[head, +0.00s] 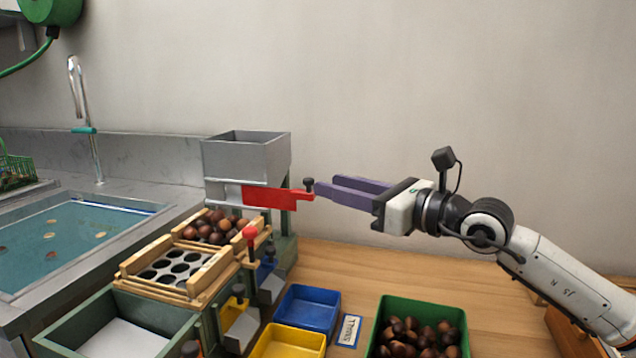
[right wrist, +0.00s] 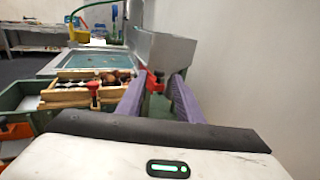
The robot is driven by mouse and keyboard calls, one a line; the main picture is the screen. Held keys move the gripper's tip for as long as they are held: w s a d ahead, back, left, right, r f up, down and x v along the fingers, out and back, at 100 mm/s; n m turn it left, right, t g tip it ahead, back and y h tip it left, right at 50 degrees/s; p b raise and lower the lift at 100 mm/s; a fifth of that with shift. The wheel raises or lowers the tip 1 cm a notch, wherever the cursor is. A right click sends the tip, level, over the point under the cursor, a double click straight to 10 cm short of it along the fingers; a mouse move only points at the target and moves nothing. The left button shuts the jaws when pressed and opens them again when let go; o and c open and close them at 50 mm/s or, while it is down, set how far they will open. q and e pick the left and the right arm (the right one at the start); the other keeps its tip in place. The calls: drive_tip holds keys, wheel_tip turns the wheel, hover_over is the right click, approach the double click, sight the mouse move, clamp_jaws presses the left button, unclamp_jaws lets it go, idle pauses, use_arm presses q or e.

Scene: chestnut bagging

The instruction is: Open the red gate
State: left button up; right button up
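The red gate (head: 268,197) is a flat red plate under the grey hopper (head: 247,155), sticking out to the right, with a dark knob (head: 309,185) at its right end. My right gripper (head: 325,187) comes in from the right with its purple fingers level and their tips close to the knob. In the right wrist view the two fingers stand apart, and the gate's red end (right wrist: 155,83) shows between them near the tips. The gripper is open; I cannot tell whether a finger touches the knob. My left gripper is out of view.
Chestnuts (head: 213,228) lie in a wooden tray below the hopper, beside a plate with holes (head: 172,268). A red-knobbed lever (head: 250,234) stands nearby. Blue (head: 308,309) and yellow (head: 288,342) bins and a green bin (head: 384,311) of chestnuts sit below my right arm.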

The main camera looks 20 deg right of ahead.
drive_tip(key=shift+v, duration=1.55)
